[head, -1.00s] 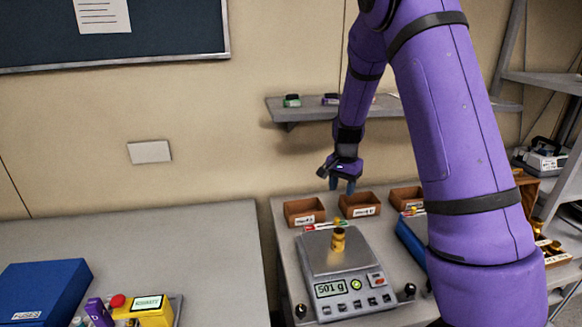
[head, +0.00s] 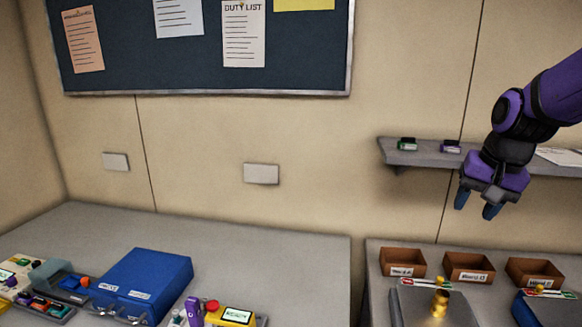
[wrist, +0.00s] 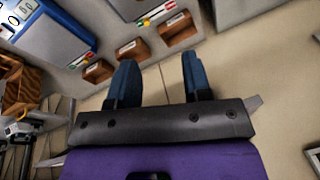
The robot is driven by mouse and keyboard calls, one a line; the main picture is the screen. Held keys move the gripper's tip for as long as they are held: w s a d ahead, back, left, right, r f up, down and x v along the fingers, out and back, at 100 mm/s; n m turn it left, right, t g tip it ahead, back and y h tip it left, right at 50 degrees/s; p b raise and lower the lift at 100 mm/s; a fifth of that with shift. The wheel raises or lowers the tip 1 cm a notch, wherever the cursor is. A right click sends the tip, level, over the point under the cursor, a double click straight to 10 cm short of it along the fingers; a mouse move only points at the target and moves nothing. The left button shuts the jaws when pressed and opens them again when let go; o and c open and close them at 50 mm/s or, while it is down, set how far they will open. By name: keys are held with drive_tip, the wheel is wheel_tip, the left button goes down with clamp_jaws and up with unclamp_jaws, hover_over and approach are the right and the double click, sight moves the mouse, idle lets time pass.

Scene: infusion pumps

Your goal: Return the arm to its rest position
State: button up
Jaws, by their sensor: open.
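My purple arm reaches in from the right edge of the head view. My gripper (head: 477,205) hangs in the air in front of the wall shelf, above the row of brown bins. Its two blue fingers are apart, with nothing between them. In the wrist view my gripper (wrist: 157,75) also shows its fingers spread and empty, with the wall behind them.
A brass weight (head: 439,303) stands on the scale (head: 410,305), whose front is cut off. Brown bins (head: 402,262) line the bench behind it. A grey shelf (head: 420,157) is on the wall. A blue case (head: 142,283) sits on the left bench.

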drive_tip(key=s+a+r+n+t, duration=0.1)
drive_tip(key=s+a+r+n, duration=0.1)
drive_tip(key=s, duration=0.7)
drive_tip(key=s+a+r+n+t, duration=0.1)
drive_tip(key=s+a+r+n, duration=0.1)
drive_tip(key=s, duration=0.7)
drive_tip(key=shift+r+n+t+h, duration=0.3)
drive_tip(key=shift+r+n+h, duration=0.1)
drive_tip(key=shift+r+n, duration=0.35)
